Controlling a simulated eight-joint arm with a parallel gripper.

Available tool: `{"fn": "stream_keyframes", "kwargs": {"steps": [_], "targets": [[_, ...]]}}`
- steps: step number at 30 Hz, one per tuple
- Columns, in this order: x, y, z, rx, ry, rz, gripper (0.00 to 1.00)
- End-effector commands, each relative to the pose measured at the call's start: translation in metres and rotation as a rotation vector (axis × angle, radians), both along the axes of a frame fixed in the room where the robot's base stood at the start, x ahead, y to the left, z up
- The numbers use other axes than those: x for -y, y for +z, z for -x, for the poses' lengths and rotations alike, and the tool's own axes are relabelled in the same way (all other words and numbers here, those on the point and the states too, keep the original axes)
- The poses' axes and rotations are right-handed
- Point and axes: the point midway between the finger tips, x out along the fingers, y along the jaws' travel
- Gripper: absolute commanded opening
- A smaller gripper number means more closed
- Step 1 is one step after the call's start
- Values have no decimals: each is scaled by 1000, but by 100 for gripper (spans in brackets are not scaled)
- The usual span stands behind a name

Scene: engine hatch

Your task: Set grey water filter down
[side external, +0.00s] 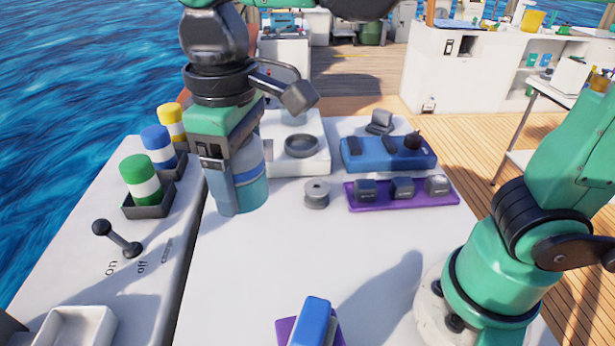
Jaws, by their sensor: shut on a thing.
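My gripper (228,190) points down over the left part of the white work surface (270,265). It is shut on a blue-and-teal cylinder with a paler band, which I take for the grey water filter (254,180). The near finger and the gripper body cover its left side and part of its top. The filter is upright, with its lower end close to the surface. I cannot tell whether it touches it.
Green, blue and yellow banded canisters (141,180) stand in dark holders at left, behind a black lever (118,239). The middle foreground is mostly clear.

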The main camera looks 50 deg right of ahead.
Motion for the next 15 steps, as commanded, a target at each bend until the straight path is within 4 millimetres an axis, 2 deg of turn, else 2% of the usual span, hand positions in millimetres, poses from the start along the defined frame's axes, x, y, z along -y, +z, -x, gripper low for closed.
{"fn": "stream_keyframes", "kwargs": {"steps": [5, 8, 12, 15], "targets": [[6, 11, -21, 0, 5, 0, 3], [17, 16, -49, 0, 17, 0, 3], [42, 18, -93, 1, 43, 0, 3], [62, 17, -120, 0, 61, -1, 3]]}}
